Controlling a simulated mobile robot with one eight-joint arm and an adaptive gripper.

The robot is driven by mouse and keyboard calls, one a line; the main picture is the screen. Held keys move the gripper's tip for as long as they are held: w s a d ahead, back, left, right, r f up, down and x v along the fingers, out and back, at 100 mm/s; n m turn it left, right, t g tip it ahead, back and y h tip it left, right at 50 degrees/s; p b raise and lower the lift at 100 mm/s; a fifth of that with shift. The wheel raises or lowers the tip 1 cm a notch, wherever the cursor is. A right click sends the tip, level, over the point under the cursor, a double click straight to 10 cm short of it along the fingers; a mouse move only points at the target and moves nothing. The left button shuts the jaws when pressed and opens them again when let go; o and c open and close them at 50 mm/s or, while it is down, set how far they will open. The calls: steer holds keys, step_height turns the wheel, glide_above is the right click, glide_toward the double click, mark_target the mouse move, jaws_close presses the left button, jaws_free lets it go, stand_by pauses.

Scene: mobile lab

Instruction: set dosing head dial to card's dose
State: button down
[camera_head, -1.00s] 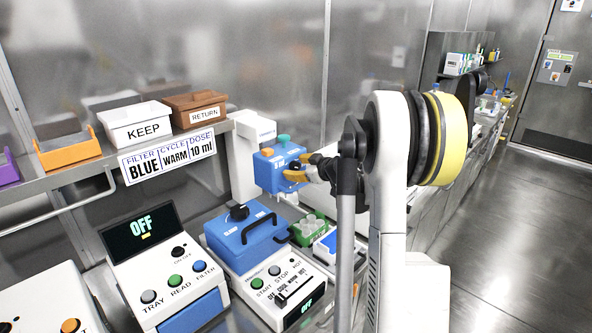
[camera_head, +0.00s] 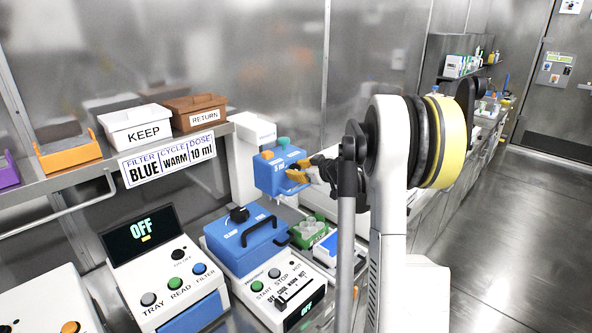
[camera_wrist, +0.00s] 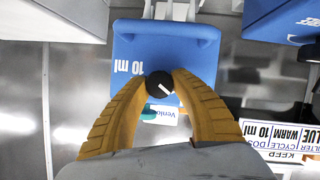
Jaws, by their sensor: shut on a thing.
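The blue dosing head (camera_head: 278,170) is mounted on a white stand (camera_head: 243,165) below the shelf's right end. In the wrist view its blue face (camera_wrist: 190,48) carries a "10 ml" mark and a round black dial (camera_wrist: 160,84) with a slanting white pointer line. My gripper (camera_wrist: 161,86) has its yellow fingers shut on the dial, one on each side; it also shows in the head view (camera_head: 292,172). The other dose marks are not readable. The card (camera_head: 168,160) on the shelf edge reads FILTER BLUE, CYCLE WARM, DOSE 10 ml.
Below stand a blue-lidded machine (camera_head: 247,240) with a black handle and a reader (camera_head: 150,265) showing OFF. A green rack (camera_head: 312,233) sits close under the dosing head. KEEP (camera_head: 137,127) and RETURN (camera_head: 199,112) bins stand on the shelf.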

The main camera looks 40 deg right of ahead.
steer(key=m+y, duration=0.2)
steer(key=m, duration=0.2)
steer(key=shift+d+y, duration=0.1)
steer(key=shift+y, duration=0.3)
steer(key=m+y, duration=0.2)
steer(key=m, duration=0.1)
steer(key=shift+f+m+y, duration=0.1)
steer(key=shift+m+y, duration=0.2)
steer(key=shift+m, duration=0.1)
steer(key=m+t+y+b, duration=0.1)
steer(key=m+y, duration=0.1)
steer(key=m, duration=0.2)
steer(key=shift+f+m+b, duration=0.1)
steer(key=shift+m+b, duration=0.3)
steer(key=shift+m+t+y+b, duration=0.4)
steer(key=shift+m+t, duration=0.1)
steer(key=shift+m, duration=0.65)
steer(key=shift+m+t+y+b, duration=0.3)
steer(key=shift+m+t+b, duration=0.15)
steer(key=shift+m, duration=0.7)
steer(key=c, duration=1)
jaws_free()
steer(key=shift+w, duration=0.1)
steer(key=shift+c, duration=0.2)
